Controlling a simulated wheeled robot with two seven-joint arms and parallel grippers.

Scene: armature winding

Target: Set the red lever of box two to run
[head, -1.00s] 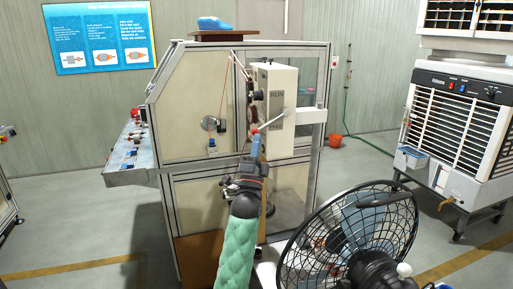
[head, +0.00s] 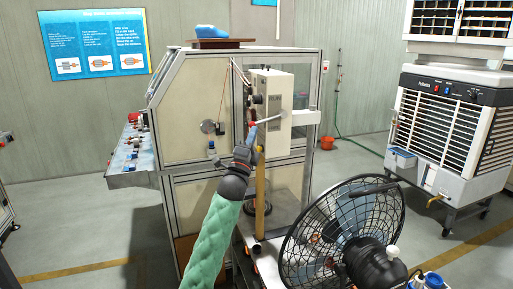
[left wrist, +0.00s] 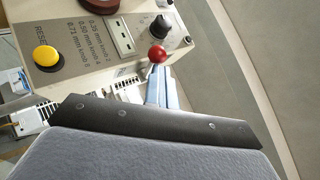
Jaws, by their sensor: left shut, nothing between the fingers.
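The red lever's red ball (left wrist: 157,53) shows in the left wrist view beside a black knob on the control box. In the head view the lever's pale arm (head: 270,119) runs from near my gripper up to the right, across the cream box (head: 280,88). My left gripper (head: 252,132) is shut and empty, with its blue fingertips close to the ball end of the lever. Its blue fingers (left wrist: 160,93) show just below the ball in the left wrist view; I cannot tell whether they touch it. My right gripper is not in view.
A yellow RESET button (left wrist: 46,56) is on the same box. The box is mounted on a framed machine cabinet (head: 195,95). A caged fan (head: 345,235) stands close at lower right, and a white air cooler (head: 450,130) stands farther right.

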